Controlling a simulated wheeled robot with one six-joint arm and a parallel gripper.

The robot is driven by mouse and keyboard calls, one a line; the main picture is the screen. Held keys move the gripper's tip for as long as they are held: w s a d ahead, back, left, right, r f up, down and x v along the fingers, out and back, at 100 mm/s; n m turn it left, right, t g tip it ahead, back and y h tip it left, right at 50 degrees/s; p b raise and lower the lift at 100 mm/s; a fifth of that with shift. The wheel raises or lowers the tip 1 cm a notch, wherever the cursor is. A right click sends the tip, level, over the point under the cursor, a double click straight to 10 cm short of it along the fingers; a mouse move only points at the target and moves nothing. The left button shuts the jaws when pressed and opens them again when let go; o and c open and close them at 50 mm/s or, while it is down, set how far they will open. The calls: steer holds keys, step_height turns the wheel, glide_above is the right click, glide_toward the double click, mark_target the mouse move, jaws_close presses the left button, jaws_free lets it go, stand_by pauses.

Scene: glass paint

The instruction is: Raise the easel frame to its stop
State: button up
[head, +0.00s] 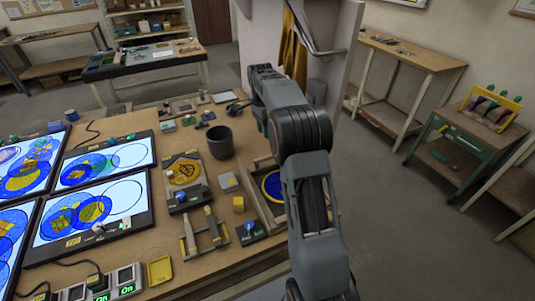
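No part is clearly recognisable as the easel frame. One candidate is a small wooden stand (205,239) with two slanted bars and yellow ends, lying low on the near part of the bench. Another is a wooden frame (256,202) around a blue round disc (272,187), partly hidden behind my arm. A board with a yellow emblem (184,170) lies left of that frame. My arm rises from the bottom right and bends towards the back of the bench. My gripper cannot be made out; the arm hides that area.
The wooden bench (150,225) also holds a dark cup (220,142), a yellow cube (239,204), a yellow tray (160,270) and lit panels (110,155) at left. Open floor (410,220) lies between.

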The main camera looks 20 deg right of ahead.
steer(key=f, duration=0.3)
steer(key=s+f, duration=0.1)
steer(key=f, duration=0.2)
steer(key=s+f, duration=0.1)
steer(key=f, duration=0.2)
steer(key=shift+f, duration=0.2)
jaws_close()
